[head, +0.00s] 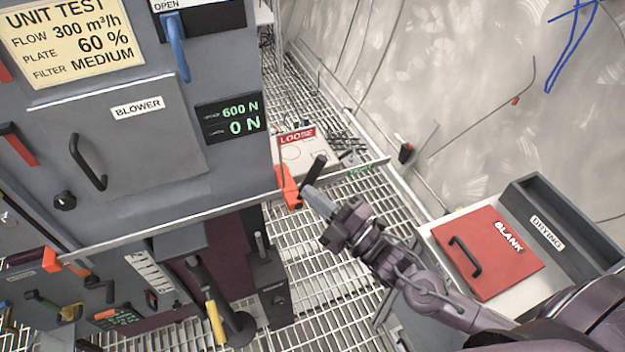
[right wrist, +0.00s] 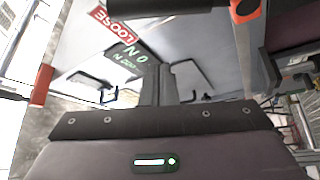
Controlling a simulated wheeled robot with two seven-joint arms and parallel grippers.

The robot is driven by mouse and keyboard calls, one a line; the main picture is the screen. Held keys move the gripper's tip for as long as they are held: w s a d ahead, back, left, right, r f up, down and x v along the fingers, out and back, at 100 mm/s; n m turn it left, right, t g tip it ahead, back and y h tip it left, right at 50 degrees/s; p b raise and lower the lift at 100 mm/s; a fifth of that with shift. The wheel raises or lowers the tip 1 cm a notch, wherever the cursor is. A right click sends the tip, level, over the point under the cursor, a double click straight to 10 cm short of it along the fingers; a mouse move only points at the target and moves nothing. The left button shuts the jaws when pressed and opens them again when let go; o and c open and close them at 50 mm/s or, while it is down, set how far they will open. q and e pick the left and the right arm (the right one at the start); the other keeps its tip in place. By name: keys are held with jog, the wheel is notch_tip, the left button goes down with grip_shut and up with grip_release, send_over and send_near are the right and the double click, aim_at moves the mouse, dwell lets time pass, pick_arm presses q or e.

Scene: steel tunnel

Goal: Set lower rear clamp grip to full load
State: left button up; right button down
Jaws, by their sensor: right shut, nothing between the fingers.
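A clamp with an orange bracket (head: 288,186) and a black grip (head: 313,170) sits at the lower rear corner of the grey test cabinet (head: 160,200). A black display (head: 232,118) on the cabinet reads 600 N above 0 N in green; it also shows upside down in the right wrist view (right wrist: 128,56). My right gripper (head: 312,197) is shut and empty, its tips just below and right of the black grip; I cannot tell whether they touch it. In the right wrist view an orange ring on a dark bar (right wrist: 245,10) is at the top. My left gripper is out of view.
A metal rail (head: 170,224) runs along the cabinet's lower edge. Open grating (head: 330,290) lies below my right arm.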

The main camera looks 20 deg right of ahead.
aim_at(314, 182)
jog(key=w, duration=0.1)
jog(key=w+d, duration=0.1)
jog(key=w, duration=0.2)
jog(key=shift+w+d+f+p, duration=0.15)
jog(key=shift+w+f+p, duration=0.15)
jog(key=shift+w+f, duration=0.1)
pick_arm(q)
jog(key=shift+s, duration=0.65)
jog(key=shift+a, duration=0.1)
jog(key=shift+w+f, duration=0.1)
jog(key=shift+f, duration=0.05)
pick_arm(e)
jog(key=shift+d+f, duration=0.1)
jog(key=shift+d, duration=0.05)
